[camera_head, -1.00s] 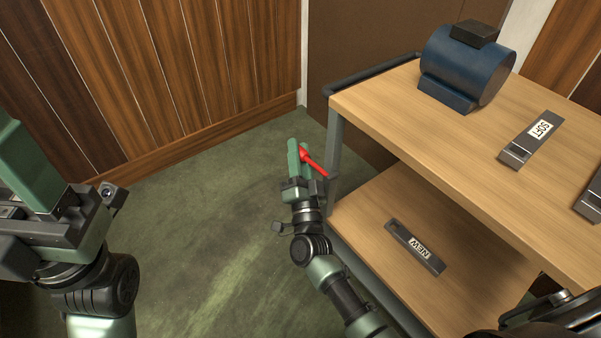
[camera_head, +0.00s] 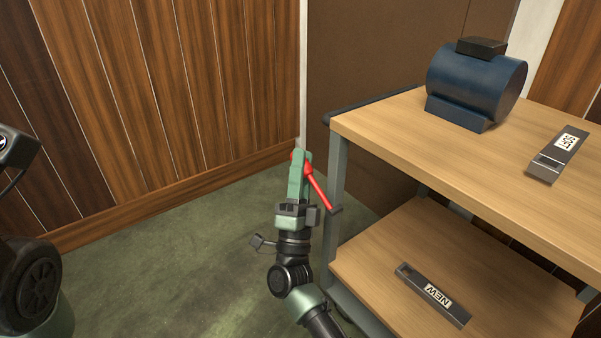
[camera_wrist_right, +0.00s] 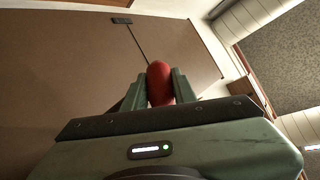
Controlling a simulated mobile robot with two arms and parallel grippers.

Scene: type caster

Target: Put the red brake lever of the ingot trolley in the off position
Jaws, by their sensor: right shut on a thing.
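The ingot trolley (camera_head: 395,128) stands at the right in the head view, with a wooden top and a lower shelf. Its red brake lever (camera_head: 318,190) joins the near left post low down and slants up and to the left, away from the post. My right gripper (camera_head: 300,165) is shut on the lever near its upper end. In the right wrist view the lever's rounded red end (camera_wrist_right: 159,82) sits between the two fingers. The fingers hide part of the lever in the head view. Only part of my left arm shows at the left edge; its fingers are out of view.
A blue cylindrical object (camera_head: 475,88) and an ingot marked SOFT (camera_head: 558,155) are on the top shelf. An ingot marked NEW (camera_head: 432,294) lies on the lower shelf. Panelled walls (camera_head: 170,90) stand behind. The green floor (camera_head: 170,265) left of the trolley is clear.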

